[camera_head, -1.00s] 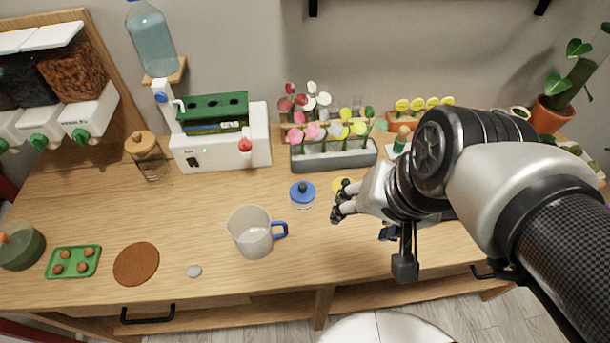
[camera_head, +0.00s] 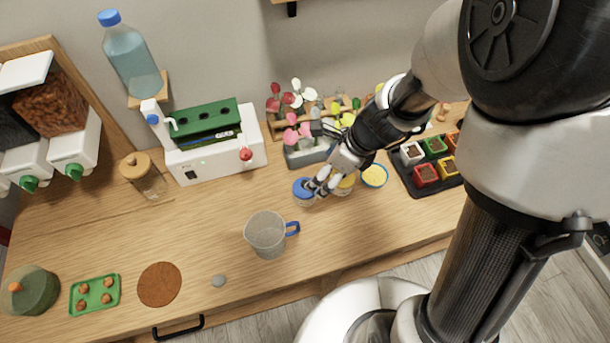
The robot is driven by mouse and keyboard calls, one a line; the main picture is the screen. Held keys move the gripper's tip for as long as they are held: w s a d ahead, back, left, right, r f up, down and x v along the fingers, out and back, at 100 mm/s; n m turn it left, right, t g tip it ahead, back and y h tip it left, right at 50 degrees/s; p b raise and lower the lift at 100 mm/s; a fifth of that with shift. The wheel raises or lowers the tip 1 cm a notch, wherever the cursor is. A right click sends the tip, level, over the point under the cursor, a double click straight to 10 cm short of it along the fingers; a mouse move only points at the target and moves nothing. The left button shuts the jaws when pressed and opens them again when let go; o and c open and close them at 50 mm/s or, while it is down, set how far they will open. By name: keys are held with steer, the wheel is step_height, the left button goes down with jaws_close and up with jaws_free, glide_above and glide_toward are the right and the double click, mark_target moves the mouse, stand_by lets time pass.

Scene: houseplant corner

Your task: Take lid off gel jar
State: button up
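A small clear jar with a blue lid (camera_head: 302,188) stands on the wooden counter, right of the white machine and behind the measuring jug. A second small jar with a yellow lid (camera_head: 346,183) stands just right of it, partly behind my gripper. No label shows which one holds gel. My gripper (camera_head: 316,187) reaches down from the upper right, its fingertips at the right side of the blue lid. The fingers cover part of this lid and its knob. Whether they touch or grip it is too small to tell. The blue lid still sits on its jar.
A clear measuring jug (camera_head: 265,234) with a blue handle stands in front. A yellow-filled blue dish (camera_head: 374,175) and a black tray of coloured pots (camera_head: 400,180) lie right. The flower rack (camera_head: 306,155) is close behind my gripper.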

steer(key=b+x, duration=0.6)
steer(key=x, duration=0.6)
steer(key=shift+w+a, duration=0.15)
steer(key=shift+w, duration=0.1)
steer(key=shift+r, duration=0.1)
steer(key=shift+c, duration=0.2)
steer(key=c, duration=0.9)
steer(key=shift+r, duration=0.15)
